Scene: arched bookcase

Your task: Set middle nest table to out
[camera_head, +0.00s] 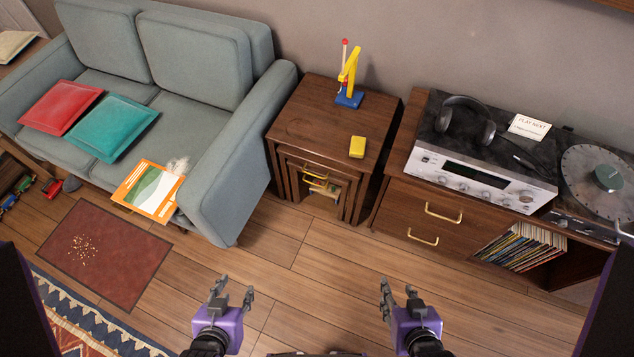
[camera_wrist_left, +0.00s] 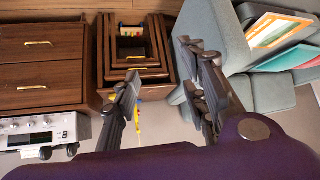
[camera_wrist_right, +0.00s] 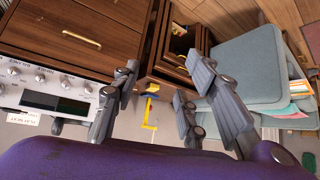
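The nest of dark wooden tables (camera_head: 315,120) stands between the sofa and the media cabinet. Its smaller tables sit nested inside the outer one, with yellow handles (camera_head: 316,180) at the front. The nest shows upside down in the left wrist view (camera_wrist_left: 112,50) and in part in the right wrist view (camera_wrist_right: 165,60). My left gripper (camera_head: 232,291) is open and empty above the floor, in front and left of the nest. My right gripper (camera_head: 399,296) is open and empty, in front and right of it. Neither touches the tables.
A yellow and blue toy (camera_head: 350,85) and a yellow block (camera_head: 357,147) stand on the outer table. The sofa (camera_head: 215,120) is close on the left, the cabinet (camera_head: 430,215) close on the right. Wooden floor (camera_head: 310,260) before the nest is clear.

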